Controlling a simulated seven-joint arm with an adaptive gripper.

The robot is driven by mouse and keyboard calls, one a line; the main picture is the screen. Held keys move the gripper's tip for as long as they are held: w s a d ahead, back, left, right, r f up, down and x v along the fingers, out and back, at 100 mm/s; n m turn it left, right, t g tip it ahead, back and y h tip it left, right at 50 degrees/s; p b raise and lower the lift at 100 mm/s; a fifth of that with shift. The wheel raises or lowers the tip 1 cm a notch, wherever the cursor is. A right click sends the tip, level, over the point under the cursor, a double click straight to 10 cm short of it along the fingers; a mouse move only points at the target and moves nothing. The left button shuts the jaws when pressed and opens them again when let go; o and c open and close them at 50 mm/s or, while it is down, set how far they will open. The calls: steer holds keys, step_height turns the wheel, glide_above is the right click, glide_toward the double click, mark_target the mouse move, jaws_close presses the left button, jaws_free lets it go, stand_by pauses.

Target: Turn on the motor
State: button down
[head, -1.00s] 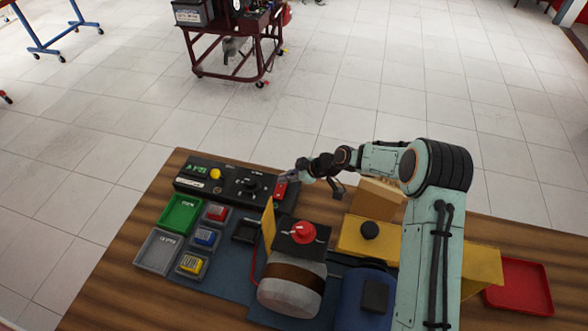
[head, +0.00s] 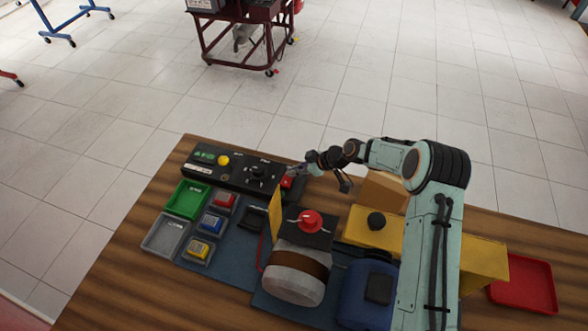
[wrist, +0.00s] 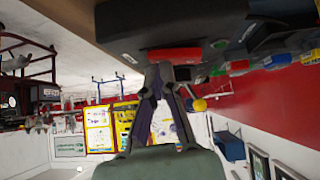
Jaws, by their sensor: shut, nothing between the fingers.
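A silver motor (head: 294,276) with a brown band stands in front, near a red knob (head: 311,219).
Green (head: 188,199) and grey (head: 166,235) trays and small bins with coloured parts stand left. A yellow plate (head: 275,215), a blue unit (head: 368,295), a yellow block (head: 480,257) and a cardboard box (head: 384,191) crowd the middle and right. A red tray (head: 523,286) lies at right.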

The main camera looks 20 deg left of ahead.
steer(key=shift+s, duration=0.1)
steer(key=shift+s+r, duration=0.25)
steer(key=shift+s, duration=0.4)
steer(key=v, duration=0.3)
steer(key=shift+d+r, duration=0.15)
step_height(320, 180, up, 7)
stand_by(0.5)
